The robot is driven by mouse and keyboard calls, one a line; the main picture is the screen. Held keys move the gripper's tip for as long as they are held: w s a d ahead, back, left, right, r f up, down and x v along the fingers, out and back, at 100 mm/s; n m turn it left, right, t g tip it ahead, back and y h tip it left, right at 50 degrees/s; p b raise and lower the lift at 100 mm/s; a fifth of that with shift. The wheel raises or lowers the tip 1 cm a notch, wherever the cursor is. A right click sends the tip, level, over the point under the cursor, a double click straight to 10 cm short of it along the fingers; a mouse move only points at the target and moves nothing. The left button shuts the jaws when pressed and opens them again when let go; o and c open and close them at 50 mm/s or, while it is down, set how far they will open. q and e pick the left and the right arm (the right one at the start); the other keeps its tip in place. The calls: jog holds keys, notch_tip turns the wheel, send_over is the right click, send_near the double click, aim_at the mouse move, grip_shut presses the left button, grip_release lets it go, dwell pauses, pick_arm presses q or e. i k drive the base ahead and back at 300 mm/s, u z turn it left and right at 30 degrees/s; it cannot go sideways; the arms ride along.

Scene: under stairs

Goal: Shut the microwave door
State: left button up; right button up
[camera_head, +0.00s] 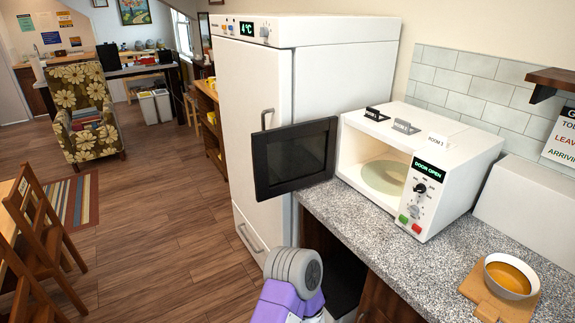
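The white microwave (446,166) stands on the speckled counter, and its display reads DOOR OPEN. Its dark-framed door (293,157) is swung wide open to the left, sticking out past the counter's edge in front of the white fridge. The cavity is open to view, with a pale round turntable (387,177) inside and no food visible on it. A purple and grey part of my arm shows at the bottom middle, below the door and apart from it. Neither of my grippers is in view.
The tall fridge (253,110) stands behind the door. A bowl of orange contents (511,276) sits on a wooden board (494,306) at the counter's right front. The counter (370,235) before the microwave is clear. Wooden chairs (38,225) stand at left; the floor between is open.

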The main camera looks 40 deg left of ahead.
aim_at(291, 158)
jog(key=k, duration=0.25)
jog(key=u, duration=2.8)
jog(key=i, duration=3.5)
jog(key=z, duration=3.85)
jog(key=i, duration=1)
